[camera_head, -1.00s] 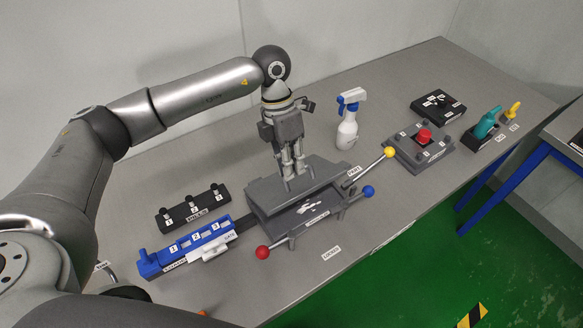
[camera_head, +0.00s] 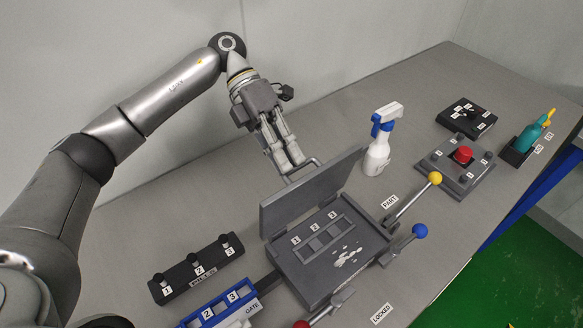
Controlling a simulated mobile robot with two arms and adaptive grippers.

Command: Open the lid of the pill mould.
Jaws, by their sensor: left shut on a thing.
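The pill mould (camera_head: 312,275) is a dark grey box in the lower middle of the head view. Its lid (camera_head: 313,196) stands raised, roughly upright at the back edge of the box. Inside, a row of slots labelled 1, 2 and 3 shows, with white residue beside it. My left gripper (camera_head: 291,167) comes from above and behind the lid and is shut on the lid's bar handle (camera_head: 312,164). The fingers hide part of the handle. My right gripper is not in view.
Levers with a yellow knob (camera_head: 435,178), a blue knob (camera_head: 419,231) and a red knob (camera_head: 301,325) stick out around the mould. A white spray bottle (camera_head: 377,155) stands behind right. A black numbered rack (camera_head: 197,269) and blue gate strip (camera_head: 217,308) lie left.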

